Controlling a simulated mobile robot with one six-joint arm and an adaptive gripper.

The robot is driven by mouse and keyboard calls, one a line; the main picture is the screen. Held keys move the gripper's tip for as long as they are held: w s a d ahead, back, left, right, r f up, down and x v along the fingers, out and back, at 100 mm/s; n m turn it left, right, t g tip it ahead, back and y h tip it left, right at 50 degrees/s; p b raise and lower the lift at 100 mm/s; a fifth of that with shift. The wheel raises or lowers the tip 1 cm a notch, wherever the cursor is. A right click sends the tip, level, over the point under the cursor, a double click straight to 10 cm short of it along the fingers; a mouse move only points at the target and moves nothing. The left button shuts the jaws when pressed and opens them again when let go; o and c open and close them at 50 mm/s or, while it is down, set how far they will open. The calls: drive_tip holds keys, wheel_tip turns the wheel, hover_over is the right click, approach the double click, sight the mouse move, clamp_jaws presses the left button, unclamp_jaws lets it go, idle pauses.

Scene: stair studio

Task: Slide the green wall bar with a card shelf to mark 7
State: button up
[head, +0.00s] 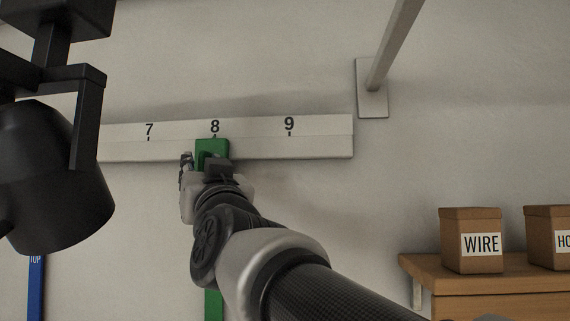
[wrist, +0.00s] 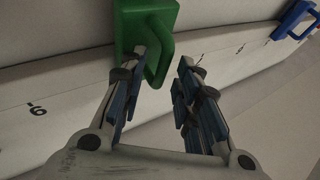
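The green wall bar (head: 211,149) hangs on the white rail (head: 325,138) with its top block under mark 8. Its lower part shows below my arm; my arm hides the middle, and I cannot make out a card shelf. Mark 7 (head: 149,131) is to the left on the rail. My gripper (head: 200,165) is up at the green block. In the wrist view the green block (wrist: 140,14) has a loop handle (wrist: 160,62). My gripper (wrist: 165,65) is open, with one finger on each side of the handle's outer part; contact is not clear.
A blue bar (head: 37,285) hangs at the lower left; a blue handle block (wrist: 293,20) shows on the rail in the wrist view. A black lamp-like body (head: 50,180) fills the left foreground. A wooden shelf (head: 480,280) with a WIRE box (head: 471,240) is at right.

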drive_tip(key=shift+w+a+r, duration=0.1)
drive_tip(key=shift+w+r, duration=0.05)
drive_tip(key=shift+w, duration=0.05)
drive_tip(key=shift+c, duration=0.5)
clamp_jaws()
